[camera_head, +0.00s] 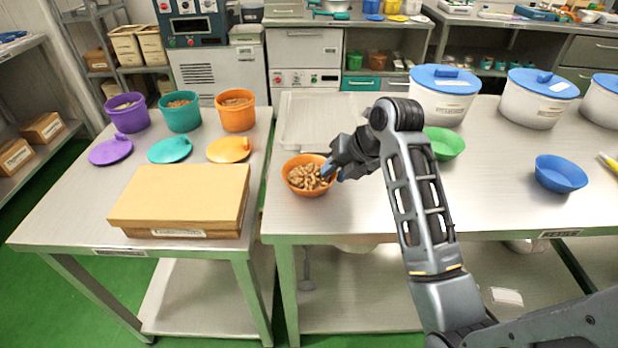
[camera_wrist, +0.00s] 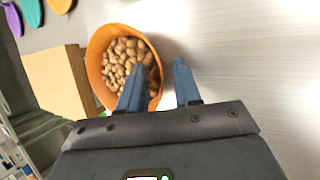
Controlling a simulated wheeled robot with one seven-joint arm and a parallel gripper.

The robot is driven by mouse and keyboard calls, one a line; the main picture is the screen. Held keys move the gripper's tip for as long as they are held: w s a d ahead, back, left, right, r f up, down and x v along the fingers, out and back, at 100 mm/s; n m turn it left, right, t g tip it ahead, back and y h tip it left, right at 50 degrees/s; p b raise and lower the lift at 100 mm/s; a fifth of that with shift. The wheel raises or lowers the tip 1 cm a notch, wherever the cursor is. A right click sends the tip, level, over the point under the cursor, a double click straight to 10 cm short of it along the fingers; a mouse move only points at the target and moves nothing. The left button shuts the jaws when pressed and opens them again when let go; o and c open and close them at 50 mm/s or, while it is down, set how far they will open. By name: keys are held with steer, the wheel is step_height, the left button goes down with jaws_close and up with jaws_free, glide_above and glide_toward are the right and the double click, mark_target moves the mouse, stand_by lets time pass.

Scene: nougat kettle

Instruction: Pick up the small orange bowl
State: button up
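The small orange bowl (camera_head: 308,193) stands upright on the right steel table, near its left front corner, filled with brown nuts. My gripper (camera_head: 332,172) is low at the bowl's right side in the head view. In the wrist view my gripper (camera_wrist: 159,63) is open, with two blue fingers apart. One finger lies over the inside of the orange bowl (camera_wrist: 94,58), and the other is outside it, so the rim runs between them. I cannot tell whether either finger touches the bowl. My arm hides part of the table behind it.
A metal tray (camera_head: 298,125) lies behind the bowl. A green bowl (camera_head: 446,145), a blue bowl (camera_head: 560,175) and white lidded tubs (camera_head: 440,100) stand to the right. A cardboard box (camera_head: 180,195) lies on the left table, across a narrow gap.

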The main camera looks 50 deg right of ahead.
jaws_close()
stand_by(0.3)
steer(key=shift+r, duration=0.1)
